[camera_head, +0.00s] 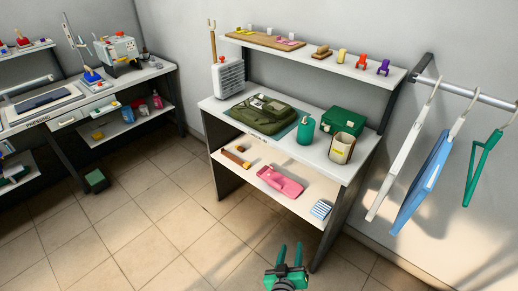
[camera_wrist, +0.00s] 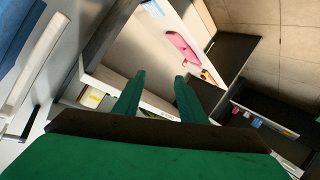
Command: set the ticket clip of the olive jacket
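The olive jacket (camera_head: 263,113) lies folded on the white top of the workbench, in the head view. A teal sheet shows under its right edge. Small light details show on the jacket, but I cannot tell whether one is the ticket clip. My gripper (camera_head: 290,252) is at the bottom of the head view, in front of the bench and well apart from the jacket. Its two green fingers stand apart with nothing between them. In the wrist view my gripper (camera_wrist: 155,82) is also open and empty, and the jacket is not clearly seen there.
A teal bottle (camera_head: 305,130), a cream canister (camera_head: 341,148) and a green box (camera_head: 345,120) stand right of the jacket. A white heater-like box (camera_head: 228,79) stands left. A shelf (camera_head: 318,58) hangs above. Hangers (camera_head: 424,180) hang at right. The floor before the bench is clear.

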